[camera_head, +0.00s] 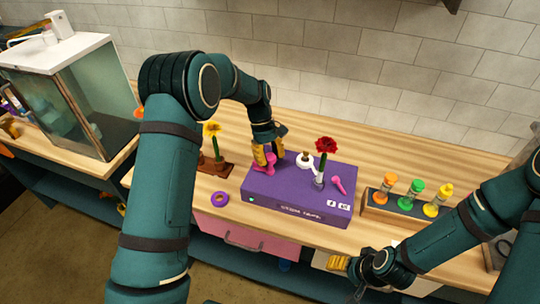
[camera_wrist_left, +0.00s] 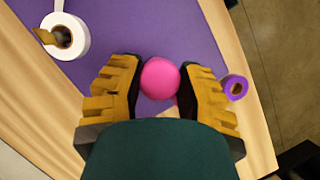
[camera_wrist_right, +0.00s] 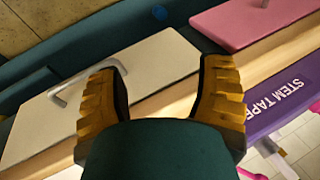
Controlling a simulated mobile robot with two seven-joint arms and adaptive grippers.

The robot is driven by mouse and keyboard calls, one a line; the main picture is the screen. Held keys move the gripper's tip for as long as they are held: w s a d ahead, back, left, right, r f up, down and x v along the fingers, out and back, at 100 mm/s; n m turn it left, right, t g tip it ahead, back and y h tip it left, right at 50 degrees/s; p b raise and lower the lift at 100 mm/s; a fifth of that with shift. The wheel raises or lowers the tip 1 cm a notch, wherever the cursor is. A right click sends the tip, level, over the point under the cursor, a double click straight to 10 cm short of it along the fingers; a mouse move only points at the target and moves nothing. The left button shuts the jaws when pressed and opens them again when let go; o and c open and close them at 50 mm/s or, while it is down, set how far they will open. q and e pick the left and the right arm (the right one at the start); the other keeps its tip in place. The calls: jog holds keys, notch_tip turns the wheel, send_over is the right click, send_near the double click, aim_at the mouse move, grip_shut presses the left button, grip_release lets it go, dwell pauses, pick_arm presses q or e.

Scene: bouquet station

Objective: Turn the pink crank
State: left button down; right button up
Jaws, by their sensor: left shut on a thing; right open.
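The purple stem taper box (camera_head: 290,202) stands on the wooden counter. A pink crank (camera_head: 262,171) with a round knob (camera_wrist_left: 160,79) is at its left end. My left gripper (camera_head: 265,155) reaches down over this end, with its yellow fingers on either side of the knob, shut on it. The gripper partly hides the crank. Another pink handle (camera_head: 338,184) is on the right of the box top. My right gripper (camera_head: 342,264) is open and empty in front of the counter, low at the right; its spread fingers show in the right wrist view (camera_wrist_right: 160,95).
A red flower (camera_head: 326,145) stands upright in the box, beside a white tape roll (camera_head: 305,160). A purple tape roll (camera_head: 219,199) lies left of the box. A yellow flower (camera_head: 212,130) stands behind it. A rack (camera_head: 377,209) with coloured-capped bottles is on the right.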

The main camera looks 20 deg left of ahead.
pick_arm(q)
jog(key=m+y, duration=0.1)
jog(key=m, duration=0.2)
jog(key=m+g+y, duration=0.1)
jog(key=m, duration=0.2)
jog(key=shift+s+f+m+p, duration=0.1)
jog(key=shift+f+m+p, duration=0.05)
jog(key=shift+m+p, duration=0.25)
dwell(0.4)
jog(key=c, duration=0.5)
grip_release()
jog(key=shift+c, duration=0.2)
jog(key=v, duration=1.2)
jog(key=shift+w, duration=0.25)
jog(key=shift+d, duration=0.1)
